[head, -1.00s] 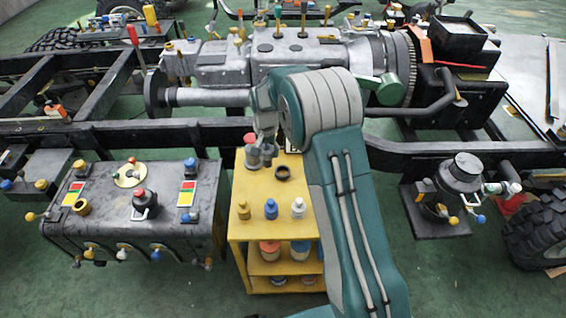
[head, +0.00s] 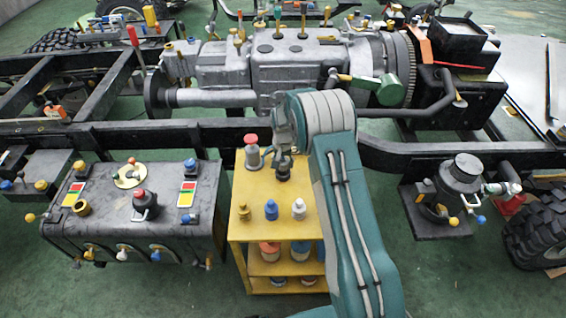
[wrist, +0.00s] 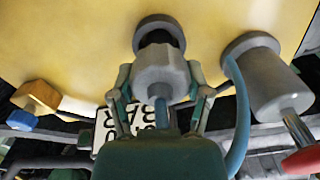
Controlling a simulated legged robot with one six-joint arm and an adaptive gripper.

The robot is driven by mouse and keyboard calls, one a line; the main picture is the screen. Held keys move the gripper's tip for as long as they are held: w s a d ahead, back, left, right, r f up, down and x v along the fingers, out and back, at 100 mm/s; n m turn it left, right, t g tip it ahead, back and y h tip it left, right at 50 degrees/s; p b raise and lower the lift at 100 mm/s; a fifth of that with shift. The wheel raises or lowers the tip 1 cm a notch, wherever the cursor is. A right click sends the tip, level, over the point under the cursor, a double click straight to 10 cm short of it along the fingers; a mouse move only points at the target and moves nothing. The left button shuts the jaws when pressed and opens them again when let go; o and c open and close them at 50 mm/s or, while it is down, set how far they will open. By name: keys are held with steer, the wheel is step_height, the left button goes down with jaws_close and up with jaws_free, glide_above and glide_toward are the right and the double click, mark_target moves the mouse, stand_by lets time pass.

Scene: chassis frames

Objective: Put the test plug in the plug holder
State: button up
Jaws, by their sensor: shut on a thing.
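The test plug (wrist: 160,72) shows in the wrist view as a grey faceted body with a dark section at its far end. My gripper (wrist: 160,98) is shut on it, a finger on each side. In the head view my gripper (head: 284,160) is over the plug holder (head: 283,175), a dark ring on the yellow cart top (head: 250,195). The plug and my gripper hide most of the holder. The plug's lower end is at the holder; I cannot tell whether or how far it is inside.
A grey cylinder with a red top (head: 252,155) stands close on the left; it also shows in the wrist view (wrist: 262,85). Yellow, blue and white bottles (head: 271,209) stand near the cart's front. The chassis rail (head: 190,132) runs behind the cart.

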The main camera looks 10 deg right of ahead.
steer(key=shift+f, duration=0.1)
steer(key=o, duration=1.3)
steer(key=shift+c, duration=0.2)
